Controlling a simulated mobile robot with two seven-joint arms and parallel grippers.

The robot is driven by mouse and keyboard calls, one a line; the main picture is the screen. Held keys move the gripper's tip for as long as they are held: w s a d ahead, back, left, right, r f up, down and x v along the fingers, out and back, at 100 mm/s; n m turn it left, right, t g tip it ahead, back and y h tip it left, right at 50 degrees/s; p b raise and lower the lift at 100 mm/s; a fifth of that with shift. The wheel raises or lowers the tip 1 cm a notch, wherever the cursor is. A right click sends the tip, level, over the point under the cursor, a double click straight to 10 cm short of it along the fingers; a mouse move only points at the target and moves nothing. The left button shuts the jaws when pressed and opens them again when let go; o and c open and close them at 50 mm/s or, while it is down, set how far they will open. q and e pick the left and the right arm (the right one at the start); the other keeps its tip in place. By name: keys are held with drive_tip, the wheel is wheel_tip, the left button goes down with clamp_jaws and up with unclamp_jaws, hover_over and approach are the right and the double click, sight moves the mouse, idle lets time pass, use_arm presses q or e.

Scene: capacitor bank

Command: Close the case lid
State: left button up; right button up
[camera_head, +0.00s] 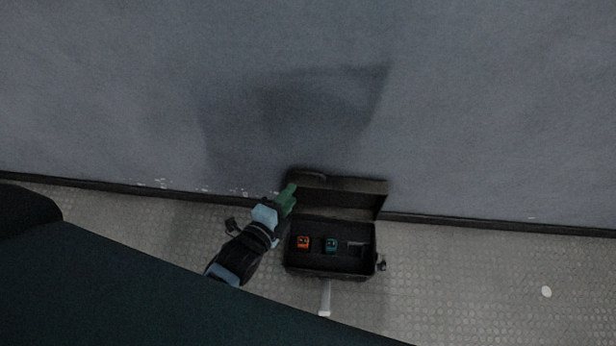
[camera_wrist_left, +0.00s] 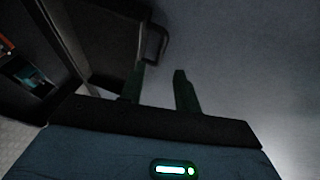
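The black case (camera_head: 330,272) stands on the floor against the wall. Its lid (camera_head: 345,200) is open and raised at the back, close to the wall. My left gripper (camera_head: 288,197) is at the lid's left side in the head view. In the left wrist view the two green fingers of the left gripper (camera_wrist_left: 159,82) are apart with nothing between them. A dark lid panel (camera_wrist_left: 105,40) and a handle (camera_wrist_left: 155,42) show just beyond the fingers. Whether a finger touches the lid cannot be told. My right gripper is not in view.
Inside the case are an orange item (camera_head: 303,242) and a teal item (camera_head: 331,245). A pale strip (camera_head: 325,297) lies in front of the case. The grey wall (camera_head: 480,110) rises right behind. The floor to the right (camera_head: 470,280) is mostly clear.

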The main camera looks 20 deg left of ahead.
sight(304, 185)
use_arm(q)
drive_tip(key=b+x, duration=0.3)
drive_tip(key=x, duration=0.4)
drive_tip(key=shift+w, duration=0.35)
drive_tip(key=shift+w+d, duration=0.1)
clamp_jaws()
